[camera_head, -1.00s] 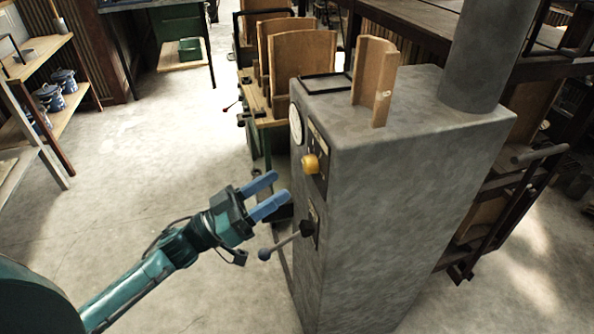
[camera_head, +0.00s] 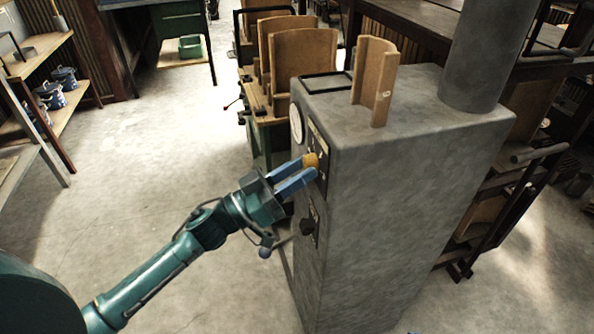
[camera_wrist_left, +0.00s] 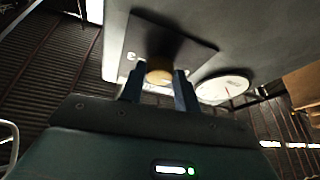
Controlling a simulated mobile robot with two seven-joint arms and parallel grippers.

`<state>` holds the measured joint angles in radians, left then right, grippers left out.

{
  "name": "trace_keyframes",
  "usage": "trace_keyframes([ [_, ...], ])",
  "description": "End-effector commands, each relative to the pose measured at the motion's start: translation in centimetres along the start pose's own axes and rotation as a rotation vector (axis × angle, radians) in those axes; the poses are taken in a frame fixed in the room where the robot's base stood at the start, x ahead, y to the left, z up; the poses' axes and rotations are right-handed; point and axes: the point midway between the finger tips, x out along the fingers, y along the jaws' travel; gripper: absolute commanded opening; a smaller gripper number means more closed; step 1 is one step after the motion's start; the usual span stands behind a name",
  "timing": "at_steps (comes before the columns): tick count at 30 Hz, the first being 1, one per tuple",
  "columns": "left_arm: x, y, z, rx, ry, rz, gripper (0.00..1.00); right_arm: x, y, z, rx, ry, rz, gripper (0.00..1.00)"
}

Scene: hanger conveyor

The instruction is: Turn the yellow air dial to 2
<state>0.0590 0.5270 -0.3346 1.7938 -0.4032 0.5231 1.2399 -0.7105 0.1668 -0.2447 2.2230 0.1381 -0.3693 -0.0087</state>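The yellow air dial (camera_head: 311,160) sits on a dark plate on the side of the grey machine cabinet (camera_head: 380,200). My left gripper (camera_head: 303,170) is at the dial, with its blue fingers apart. In the left wrist view the dial (camera_wrist_left: 160,72) shows between the two fingertips of my left gripper (camera_wrist_left: 158,85). Small gaps seem to show beside it, and I cannot tell whether a finger touches it. The number the dial points to cannot be read. My right gripper is not in view.
A lever with a dark ball end (camera_head: 265,251) sticks out of the cabinet below the dial, close under my left wrist. A round white gauge (camera_head: 296,124) is above the dial, and it also shows in the wrist view (camera_wrist_left: 222,88). Open floor lies to the left.

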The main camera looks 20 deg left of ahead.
Motion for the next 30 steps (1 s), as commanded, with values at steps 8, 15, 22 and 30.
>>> trace_keyframes([
  [8,-0.03,0.0,0.0,0.0,0.0,0.0,0.09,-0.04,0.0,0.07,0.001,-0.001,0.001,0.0],
  [15,-0.04,-0.06,0.03,0.019,0.001,0.007,0.09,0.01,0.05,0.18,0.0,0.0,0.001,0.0],
  [22,-0.07,-0.28,0.08,0.113,0.007,0.046,0.09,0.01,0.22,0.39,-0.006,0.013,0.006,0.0],
  [30,-0.05,-0.59,0.08,0.322,0.02,0.136,0.09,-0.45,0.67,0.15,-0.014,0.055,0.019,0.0],
])
